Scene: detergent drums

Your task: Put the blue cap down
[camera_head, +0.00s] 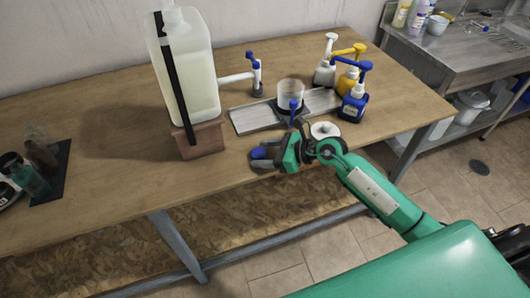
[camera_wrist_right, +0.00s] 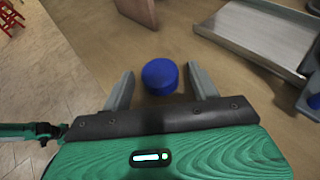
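The blue cap (camera_head: 258,153) is at the front edge area of the wooden table, and it shows in the right wrist view (camera_wrist_right: 160,76) as a round blue disc. My right gripper (camera_head: 264,154) is low over the tabletop with its fingers on either side of the cap. In the right wrist view my right gripper (camera_wrist_right: 162,82) is open, with a visible gap between each finger and the cap. The cap appears to rest on the wood. My left gripper is not in view.
A large translucent drum (camera_head: 190,70) stands on a brown block (camera_head: 198,140) left of the cap. A grey tray (camera_head: 252,118) with a clear beaker (camera_head: 290,92) lies behind my gripper. Pump bottles (camera_head: 352,102) stand to the right. Bare wood lies left of the block.

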